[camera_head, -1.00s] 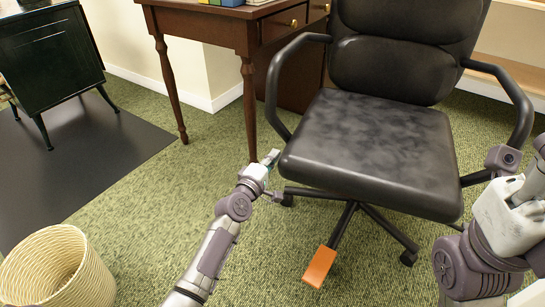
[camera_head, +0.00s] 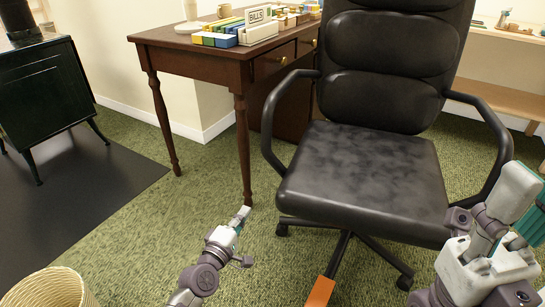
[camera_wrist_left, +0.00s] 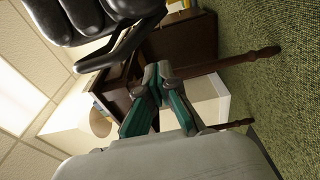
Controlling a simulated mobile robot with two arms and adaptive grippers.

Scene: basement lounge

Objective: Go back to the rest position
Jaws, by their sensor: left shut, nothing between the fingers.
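My left gripper (camera_head: 241,216) is low in the head view, left of the black office chair. It is shut and empty, over the green carpet near the front leg of the desk. In the left wrist view its teal-sided fingers (camera_wrist_left: 158,78) meet at the tips with nothing between them. My right arm shows at the right edge of the head view, with white, grey and teal parts beside the chair. Its fingertips cannot be made out.
The black chair (camera_head: 362,169) stands close ahead between my arms. A wooden desk (camera_head: 205,57) with boxes is behind it. A black stove (camera_head: 45,92) stands at the left, and a wicker basket (camera_head: 50,290) is at the lower left. Carpet between basket and desk is clear.

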